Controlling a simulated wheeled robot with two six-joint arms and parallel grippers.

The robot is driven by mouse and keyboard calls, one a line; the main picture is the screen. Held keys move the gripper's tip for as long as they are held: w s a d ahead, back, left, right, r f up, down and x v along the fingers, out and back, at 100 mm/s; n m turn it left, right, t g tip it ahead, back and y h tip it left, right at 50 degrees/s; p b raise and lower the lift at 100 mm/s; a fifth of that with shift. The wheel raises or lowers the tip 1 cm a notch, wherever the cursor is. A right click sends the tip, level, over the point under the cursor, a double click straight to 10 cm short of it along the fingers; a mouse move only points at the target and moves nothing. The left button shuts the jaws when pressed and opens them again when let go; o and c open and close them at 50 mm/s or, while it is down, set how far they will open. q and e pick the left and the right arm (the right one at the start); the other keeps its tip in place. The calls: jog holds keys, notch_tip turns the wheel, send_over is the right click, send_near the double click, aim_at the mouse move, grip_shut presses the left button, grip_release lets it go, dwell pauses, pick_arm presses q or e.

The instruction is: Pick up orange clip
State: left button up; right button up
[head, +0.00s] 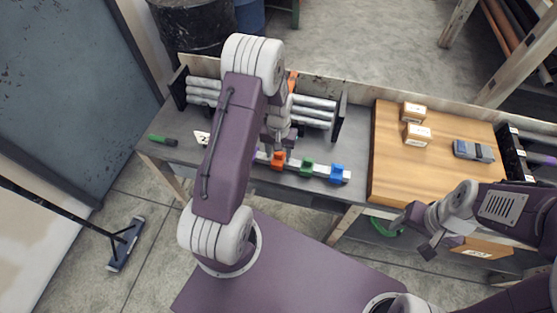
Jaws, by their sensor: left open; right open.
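The orange clip (278,160) sits on a pale strip (320,172) near the front edge of the grey bench, at the left of a row of coloured clips. A green clip (307,167) and a blue clip (337,172) stand to its right on the same strip. My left gripper (279,147) is open, pointing down directly over the orange clip; whether it touches it, I cannot tell. My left arm hides part of the strip's left end. My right gripper (429,246) is open and empty, off to the right in front of the bench.
Grey pipes (314,111) lie in a rack behind the clips. A green marker-like object (163,140) lies at the bench's left. A wooden board (388,160) on the right bears small boxes (416,136) and a grey device (473,151). Bare grey bench lies between the rack and strip.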

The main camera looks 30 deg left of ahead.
aim_at(279, 153)
pick_arm(q)
grip_shut()
jog(key=shift+r, duration=0.1)
notch_tip(279, 153, up, 4)
jog(key=shift+r, duration=0.15)
jog(key=w+d+r, duration=0.6)
jog(key=w, duration=0.4)
jog(key=shift+r, duration=0.25)
